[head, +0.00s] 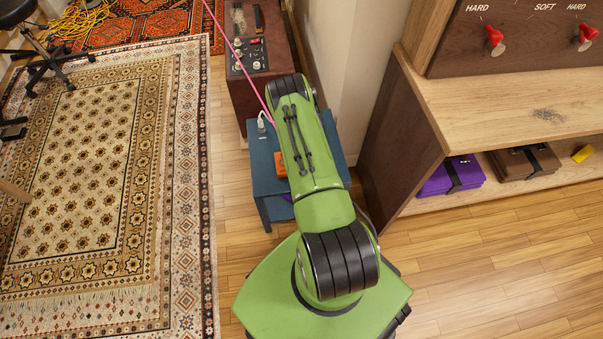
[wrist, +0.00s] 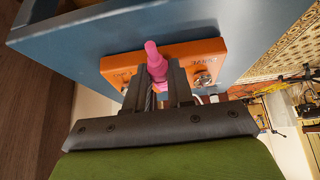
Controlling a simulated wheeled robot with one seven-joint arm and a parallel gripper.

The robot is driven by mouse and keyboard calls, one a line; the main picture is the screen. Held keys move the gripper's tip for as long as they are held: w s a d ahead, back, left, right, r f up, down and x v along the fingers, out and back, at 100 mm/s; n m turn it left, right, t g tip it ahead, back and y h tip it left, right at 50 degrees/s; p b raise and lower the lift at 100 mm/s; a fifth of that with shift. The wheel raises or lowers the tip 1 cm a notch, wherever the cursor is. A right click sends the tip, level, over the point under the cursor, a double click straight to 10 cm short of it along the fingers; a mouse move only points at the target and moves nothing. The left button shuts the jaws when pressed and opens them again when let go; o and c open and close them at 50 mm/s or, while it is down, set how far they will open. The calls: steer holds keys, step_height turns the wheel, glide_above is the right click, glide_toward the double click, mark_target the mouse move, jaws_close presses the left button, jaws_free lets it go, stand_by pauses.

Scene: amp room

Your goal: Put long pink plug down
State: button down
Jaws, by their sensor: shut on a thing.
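The long pink plug (wrist: 154,62) shows in the wrist view between the fingertips of my gripper (wrist: 157,78). The gripper is shut on it. The plug is in front of an orange pedal box (wrist: 205,52), which lies on a blue surface (wrist: 90,38). I cannot tell whether the plug touches the box. In the head view my green arm hides the gripper and the plug. A corner of the orange box (head: 284,165) and the blue stand (head: 264,178) show beside the arm.
A brown amplifier (head: 250,65) with knobs stands behind the blue stand. A pink cable (head: 238,60) runs down toward the stand. A wooden shelf (head: 500,100) holding a purple case (head: 452,176) is at the right. A patterned rug (head: 95,180) covers the left floor.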

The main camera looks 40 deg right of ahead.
steer(key=shift+r, duration=0.1)
steer(key=shift+f+b, duration=0.45)
steer(key=c, duration=1)
jaws_free()
